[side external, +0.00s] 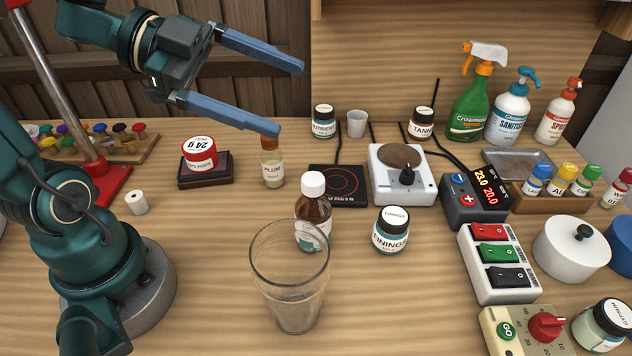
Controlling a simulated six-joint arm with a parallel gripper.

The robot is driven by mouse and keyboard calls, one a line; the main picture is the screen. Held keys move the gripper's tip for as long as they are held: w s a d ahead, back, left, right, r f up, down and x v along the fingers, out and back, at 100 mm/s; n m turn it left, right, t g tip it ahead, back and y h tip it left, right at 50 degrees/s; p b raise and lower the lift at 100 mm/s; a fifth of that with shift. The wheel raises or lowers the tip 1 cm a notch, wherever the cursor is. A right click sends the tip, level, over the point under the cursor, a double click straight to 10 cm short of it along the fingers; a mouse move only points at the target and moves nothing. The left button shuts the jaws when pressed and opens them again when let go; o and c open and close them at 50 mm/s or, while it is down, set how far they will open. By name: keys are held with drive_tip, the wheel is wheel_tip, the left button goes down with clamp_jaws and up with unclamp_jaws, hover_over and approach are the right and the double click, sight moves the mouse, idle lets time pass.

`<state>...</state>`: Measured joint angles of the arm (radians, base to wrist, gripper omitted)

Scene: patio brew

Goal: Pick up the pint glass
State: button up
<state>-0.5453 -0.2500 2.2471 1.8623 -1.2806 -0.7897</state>
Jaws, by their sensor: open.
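The pint glass (290,290) is clear and stands upright at the front middle of the wooden table, and it looks empty. My gripper (291,100) is open, with two long blue fingers spread apart. It is raised at the upper left, above and behind the glass, and nothing is between the fingers. The lower fingertip shows just above the small plum bottle. The glass partly covers a brown bottle with a white cap (313,208) behind it.
A finings jar (391,231) stands to the right of the glass. The plum bottle (272,163), a black hot plate (338,184) and a white stirrer (402,178) stand behind. A switch box (498,262) is at the right. Table left of the glass is clear.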

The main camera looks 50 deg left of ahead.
drive_tip(key=s+d+f+g+h, duration=0.1)
drive_tip(key=s+f+g+h, duration=0.1)
drive_tip(key=s+g, duration=0.6)
wheel_tip(320, 180, down, 12)
drive_tip(key=s+m+t, duration=0.1)
drive_tip(key=s+t, duration=0.1)
drive_tip(key=shift+x, duration=6.25)
drive_tip(key=shift+w+a+f, duration=0.1)
drive_tip(key=shift+w, duration=0.05)
drive_tip(key=c, duration=1.4)
